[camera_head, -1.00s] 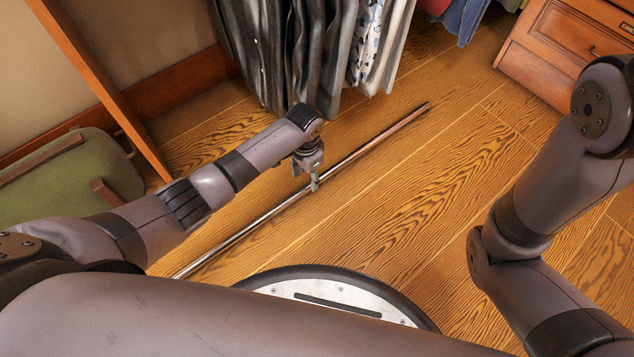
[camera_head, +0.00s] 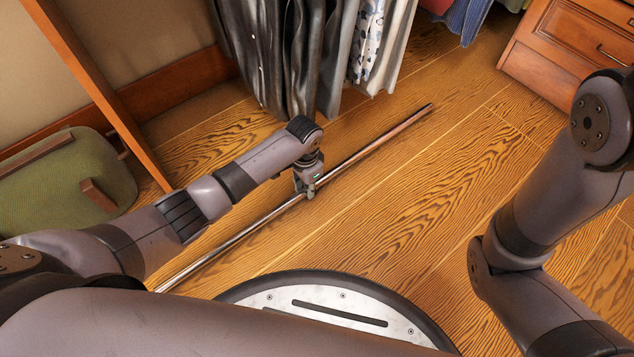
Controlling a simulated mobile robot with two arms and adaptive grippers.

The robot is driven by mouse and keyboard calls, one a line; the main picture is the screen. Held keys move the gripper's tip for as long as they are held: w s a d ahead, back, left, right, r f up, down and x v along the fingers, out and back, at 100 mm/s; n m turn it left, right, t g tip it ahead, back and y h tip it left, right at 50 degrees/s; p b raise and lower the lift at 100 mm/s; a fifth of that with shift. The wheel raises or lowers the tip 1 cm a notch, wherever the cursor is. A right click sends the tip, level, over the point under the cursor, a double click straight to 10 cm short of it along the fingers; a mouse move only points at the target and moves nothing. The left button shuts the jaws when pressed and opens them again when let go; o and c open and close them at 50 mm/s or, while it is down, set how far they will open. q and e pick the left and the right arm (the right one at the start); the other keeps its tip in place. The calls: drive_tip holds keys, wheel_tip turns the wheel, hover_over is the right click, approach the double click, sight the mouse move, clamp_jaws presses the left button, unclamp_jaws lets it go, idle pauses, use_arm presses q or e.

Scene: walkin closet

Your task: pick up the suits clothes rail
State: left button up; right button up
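The clothes rail (camera_head: 375,145) is a long, thin, shiny metal bar. It lies slantwise along the wooden floor, from the lower left up to the right; my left arm and body are close to its near end. My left gripper (camera_head: 308,191) points down at the rail near its middle, with the fingers at the bar. The fingers are small and overlap the bar, so I cannot tell whether they are closed on it. My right arm shows at the right, but its gripper is out of view.
Dark and grey hanging garments (camera_head: 300,60) hang just beyond the rail. A wooden drawer unit (camera_head: 550,60) stands at the upper right. A green cushioned piece (camera_head: 60,185) and a slanted wooden post (camera_head: 100,95) are at the left. The floor right of the rail is clear.

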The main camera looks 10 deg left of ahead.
use_arm(q)
clamp_jaws()
idle(0.3)
drive_tip(key=shift+r, duration=0.15)
